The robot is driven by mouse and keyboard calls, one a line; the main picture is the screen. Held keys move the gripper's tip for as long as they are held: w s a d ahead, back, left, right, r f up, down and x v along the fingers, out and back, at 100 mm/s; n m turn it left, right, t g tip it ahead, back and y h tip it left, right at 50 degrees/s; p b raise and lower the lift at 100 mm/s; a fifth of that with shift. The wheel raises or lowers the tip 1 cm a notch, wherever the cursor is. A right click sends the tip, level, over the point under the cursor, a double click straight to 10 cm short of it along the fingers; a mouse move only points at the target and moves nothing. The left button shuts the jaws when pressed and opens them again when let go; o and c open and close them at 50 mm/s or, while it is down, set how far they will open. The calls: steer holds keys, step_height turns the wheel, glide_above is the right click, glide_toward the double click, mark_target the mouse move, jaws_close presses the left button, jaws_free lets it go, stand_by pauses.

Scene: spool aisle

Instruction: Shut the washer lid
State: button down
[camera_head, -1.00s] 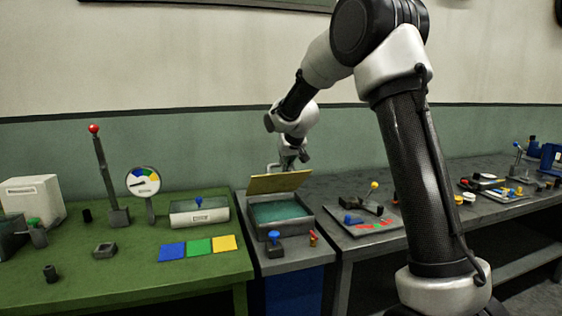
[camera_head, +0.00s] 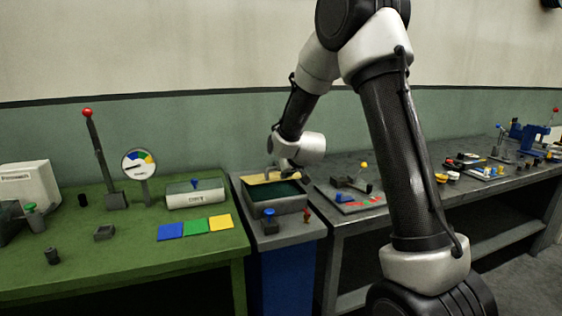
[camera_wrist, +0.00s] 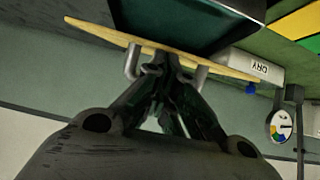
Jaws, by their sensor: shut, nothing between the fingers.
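The washer (camera_head: 283,210) is a grey open-topped box with a dark teal inside, standing on a narrow grey-topped stand. Its pale yellow lid (camera_head: 262,178) is partly open, tilted along the back of the box. In the wrist view, the lid (camera_wrist: 100,33) crosses as a thin yellow plate with a grey handle (camera_wrist: 131,62) on its outer face. My gripper (camera_wrist: 165,62) is shut, with its tips between the two handle posts, close against the lid. It holds nothing. In the head view my wrist covers the lid's right end, and the fingertips are hard to make out.
A blue button (camera_head: 269,213) and a red-topped peg (camera_head: 306,215) stand before the washer. A green table with a tall red-knobbed lever (camera_head: 99,160), a dial (camera_head: 139,164) and a white box (camera_head: 196,194) is left. A grey bench with small parts is right.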

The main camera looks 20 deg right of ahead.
steer(key=shift+s+f, duration=0.3)
steer(key=shift+f, duration=0.45)
steer(key=shift+s+f, duration=0.25)
steer(key=shift+f, duration=0.5)
steer(key=shift+s+f, duration=0.3)
steer(key=shift+f, duration=0.45)
